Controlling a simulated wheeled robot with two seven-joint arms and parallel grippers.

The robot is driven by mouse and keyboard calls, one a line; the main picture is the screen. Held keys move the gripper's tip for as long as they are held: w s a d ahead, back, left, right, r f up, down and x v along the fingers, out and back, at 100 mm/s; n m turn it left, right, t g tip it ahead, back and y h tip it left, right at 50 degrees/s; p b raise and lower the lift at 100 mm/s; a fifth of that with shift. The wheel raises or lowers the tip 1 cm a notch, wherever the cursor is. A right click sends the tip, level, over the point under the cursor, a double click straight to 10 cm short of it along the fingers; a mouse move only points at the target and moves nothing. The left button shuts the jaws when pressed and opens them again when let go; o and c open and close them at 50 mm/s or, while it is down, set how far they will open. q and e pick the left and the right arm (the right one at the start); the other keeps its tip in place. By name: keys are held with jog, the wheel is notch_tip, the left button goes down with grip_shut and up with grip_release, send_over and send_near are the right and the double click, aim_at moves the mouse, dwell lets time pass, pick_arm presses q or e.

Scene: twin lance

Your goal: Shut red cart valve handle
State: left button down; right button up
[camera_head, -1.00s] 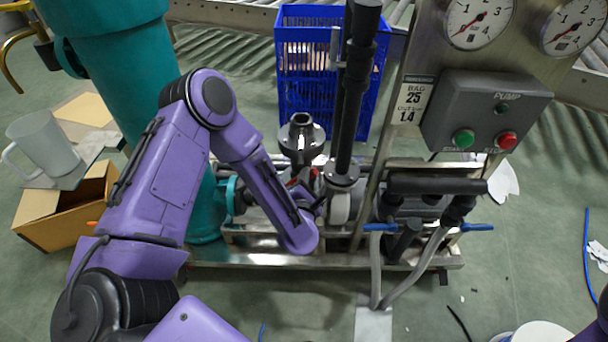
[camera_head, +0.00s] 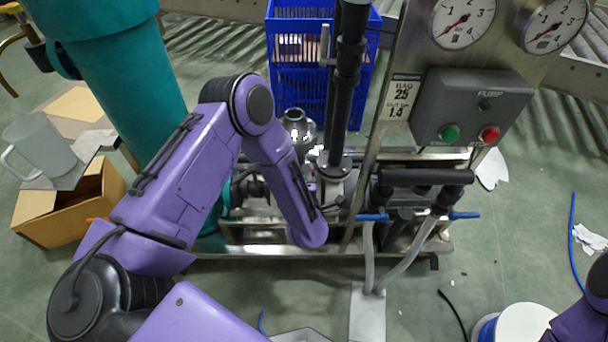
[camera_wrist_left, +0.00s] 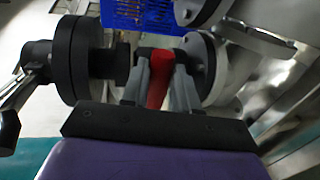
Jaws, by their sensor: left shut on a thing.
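The red valve handle (camera_wrist_left: 159,82) shows in the left wrist view, between the two grey fingers of my left gripper (camera_wrist_left: 160,66). The fingers are shut on it. A dark flanged pipe (camera_wrist_left: 72,60) is on its left and a grey round flange (camera_wrist_left: 202,68) on its right. In the head view my left forearm reaches down to the steel cart (camera_head: 270,254), and its wrist hides the handle and the fingertips. The handle's far end and the valve body are partly hidden. My right gripper is out of view; only a purple arm part shows at the lower right.
A black vertical pipe (camera_head: 347,90) stands close to the right of my left wrist. The pump box (camera_head: 472,108), gauges and blue-handled hoses are farther right. A blue crate (camera_head: 290,85) is behind, a teal column (camera_head: 120,85) and cardboard box (camera_head: 70,215) left.

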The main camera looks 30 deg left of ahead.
pick_arm(q)
jog(key=shift+a, duration=0.25)
jog(key=c, duration=0.9)
grip_release()
jog(key=shift+s, duration=0.1)
jog(key=shift+o, duration=0.2)
jog(key=shift+d, duration=0.1)
jog(key=shift+d, duration=0.1)
jog(key=p+v, duration=0.2)
jog(key=v, duration=0.8)
jog(key=shift+r, duration=0.2)
jog(key=shift+s, duration=0.1)
